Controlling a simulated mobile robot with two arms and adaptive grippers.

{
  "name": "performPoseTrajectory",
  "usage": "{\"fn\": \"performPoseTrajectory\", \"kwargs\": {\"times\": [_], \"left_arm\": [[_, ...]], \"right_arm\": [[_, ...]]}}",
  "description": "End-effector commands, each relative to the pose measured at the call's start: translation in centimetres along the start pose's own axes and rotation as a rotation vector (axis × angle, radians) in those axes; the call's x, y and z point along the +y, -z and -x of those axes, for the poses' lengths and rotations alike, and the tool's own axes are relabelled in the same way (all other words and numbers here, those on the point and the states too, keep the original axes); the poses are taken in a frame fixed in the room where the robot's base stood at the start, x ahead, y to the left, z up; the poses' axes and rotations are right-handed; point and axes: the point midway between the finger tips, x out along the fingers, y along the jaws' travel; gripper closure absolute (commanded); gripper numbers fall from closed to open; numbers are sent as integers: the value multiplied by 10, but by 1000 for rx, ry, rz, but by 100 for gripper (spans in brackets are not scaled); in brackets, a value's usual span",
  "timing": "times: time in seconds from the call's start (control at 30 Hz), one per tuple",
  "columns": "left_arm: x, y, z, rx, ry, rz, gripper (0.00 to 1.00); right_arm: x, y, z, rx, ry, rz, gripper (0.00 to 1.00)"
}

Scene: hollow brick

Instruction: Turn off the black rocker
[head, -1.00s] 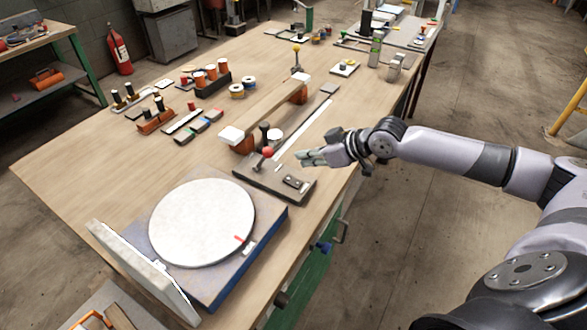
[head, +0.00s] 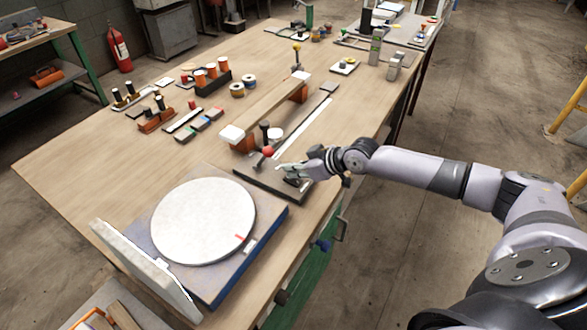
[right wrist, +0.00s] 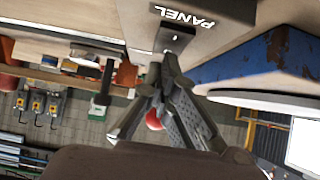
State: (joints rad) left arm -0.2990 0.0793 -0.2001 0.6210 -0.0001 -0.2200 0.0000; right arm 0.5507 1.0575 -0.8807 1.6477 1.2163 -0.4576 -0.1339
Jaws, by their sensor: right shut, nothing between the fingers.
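The black rocker (head: 295,182) sits on the near right end of a dark base plate (head: 258,177) at the table's right edge. My right gripper (head: 281,168) is shut and empty, over that end of the plate, and partly covers the rocker in the head view. My left gripper is not in view.
A red-knobbed lever (head: 268,152) stands just left of my right gripper. A blue-based turntable with a white disc (head: 203,220) is at the near left. A wooden beam on orange supports (head: 262,108) lies behind. Open floor is to the right of the table.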

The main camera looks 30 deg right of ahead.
Motion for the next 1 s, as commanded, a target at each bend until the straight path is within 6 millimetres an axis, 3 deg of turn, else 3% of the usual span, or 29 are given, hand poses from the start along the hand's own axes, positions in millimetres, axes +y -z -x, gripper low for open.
{"fn": "performPoseTrajectory", "kwargs": {"times": [0.27,1.0], "left_arm": [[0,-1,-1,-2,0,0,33],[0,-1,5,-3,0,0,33]], "right_arm": [[0,-4,-6,-11,0,-1,100],[0,-15,7,-15,1,-1,100]]}}
